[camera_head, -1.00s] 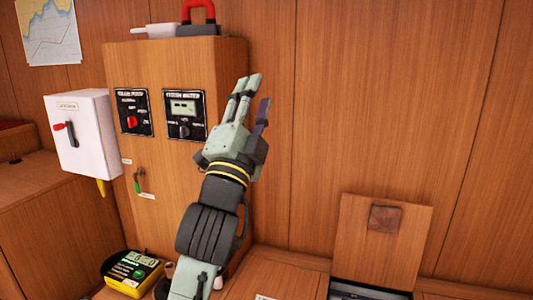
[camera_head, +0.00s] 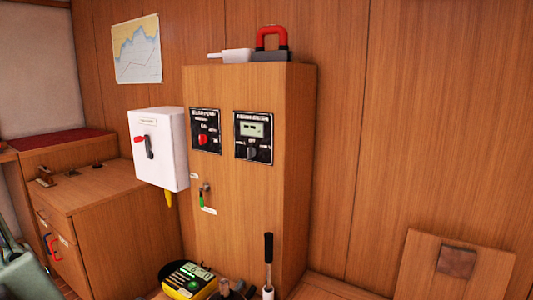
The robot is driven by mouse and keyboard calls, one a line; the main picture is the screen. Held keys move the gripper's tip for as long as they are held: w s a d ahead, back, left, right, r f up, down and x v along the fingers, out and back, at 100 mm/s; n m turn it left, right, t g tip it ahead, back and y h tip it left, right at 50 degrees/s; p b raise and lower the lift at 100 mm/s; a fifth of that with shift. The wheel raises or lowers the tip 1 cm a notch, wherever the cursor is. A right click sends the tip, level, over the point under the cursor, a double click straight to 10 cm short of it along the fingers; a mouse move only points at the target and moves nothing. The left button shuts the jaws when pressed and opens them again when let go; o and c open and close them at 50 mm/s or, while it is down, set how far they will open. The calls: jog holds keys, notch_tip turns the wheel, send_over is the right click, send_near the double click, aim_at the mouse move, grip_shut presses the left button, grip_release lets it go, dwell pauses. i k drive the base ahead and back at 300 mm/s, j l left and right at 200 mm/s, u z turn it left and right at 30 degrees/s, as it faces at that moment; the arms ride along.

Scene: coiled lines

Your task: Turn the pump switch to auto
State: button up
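The pump panel (camera_head: 206,118) is a black plate on the front of the wooden cabinet (camera_head: 245,210), at its upper left. Its red knob (camera_head: 203,139) is the pump switch. The small lettering around it is too blurred to read, so I cannot tell which setting it points to. Nothing covers the panel. A pale green piece at the lower left edge looks like part of my arm. My gripper's fingers do not show, and nothing of mine touches the knob.
A meter panel (camera_head: 253,137) with a black knob sits right of the pump panel. A white switch box (camera_head: 160,150) with a lever juts out at left. A yellow meter (camera_head: 187,279) and a black-handled tool (camera_head: 268,262) stand below. A red-handled object (camera_head: 271,44) lies on top.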

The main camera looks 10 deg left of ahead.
aim_at(203, 138)
jog(key=i+j, duration=0.35)
jog(key=j, duration=0.15)
jog(key=i+j, duration=0.35)
jog(key=j, duration=0.2)
